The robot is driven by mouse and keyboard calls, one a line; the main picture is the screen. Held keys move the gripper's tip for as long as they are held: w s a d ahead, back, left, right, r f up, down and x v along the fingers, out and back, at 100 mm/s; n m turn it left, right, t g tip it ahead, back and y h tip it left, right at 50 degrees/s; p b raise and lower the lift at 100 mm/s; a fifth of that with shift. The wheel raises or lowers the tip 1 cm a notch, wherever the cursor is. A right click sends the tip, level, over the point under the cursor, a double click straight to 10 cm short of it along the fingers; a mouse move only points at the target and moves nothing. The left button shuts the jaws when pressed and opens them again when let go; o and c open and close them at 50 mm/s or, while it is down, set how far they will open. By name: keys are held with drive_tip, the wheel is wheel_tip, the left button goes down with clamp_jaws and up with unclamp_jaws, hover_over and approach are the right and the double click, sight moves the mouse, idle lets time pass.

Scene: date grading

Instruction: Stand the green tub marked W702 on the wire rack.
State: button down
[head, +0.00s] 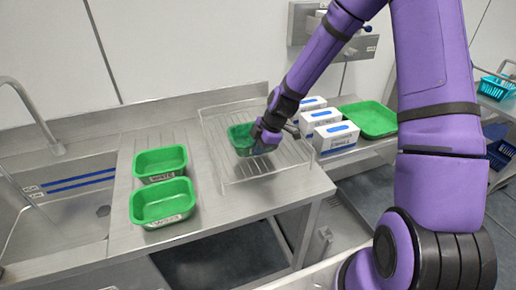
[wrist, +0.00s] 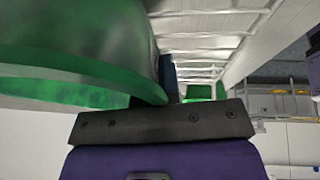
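A green tub (head: 240,139) is at the wire rack (head: 262,176), toward its back left part. It looks upright. I cannot tell whether its base touches the wires. My gripper (head: 262,140) is at the tub's right side and looks shut on its wall. In the wrist view the tub (wrist: 75,45) fills the upper left, with a dark finger (wrist: 168,72) close against its wall; the other finger is hidden. Its label is not visible, so I cannot read W702. The rack wires (wrist: 205,42) show beyond the finger.
Two more green tubs with labels too small to read, a rear one (head: 160,163) and a front one (head: 162,202), stand left of the rack. White boxes (head: 335,139) and a green tray (head: 369,119) are at the right. A sink (head: 75,215) lies far left.

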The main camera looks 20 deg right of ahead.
drive_tip(key=shift+f, duration=0.15)
drive_tip(key=c, duration=1.3)
unclamp_jaws()
drive_tip(key=shift+c, duration=0.2)
drive_tip(key=v, duration=1.2)
drive_tip(key=s+d+r+m+t+h, duration=0.1)
drive_tip(key=s+r+m+t+h, duration=0.1)
drive_tip(key=s+r+m, duration=0.7)
drive_tip(key=s+d+r+m+t+h, duration=0.1)
drive_tip(key=s+r+m, duration=0.8)
drive_tip(key=s, duration=1)
drive_tip(key=shift+r+t+h, duration=0.4)
drive_tip(key=shift+r+h, duration=0.4)
drive_tip(key=shift+r, duration=1.6)
drive_tip(key=shift+d, duration=0.1)
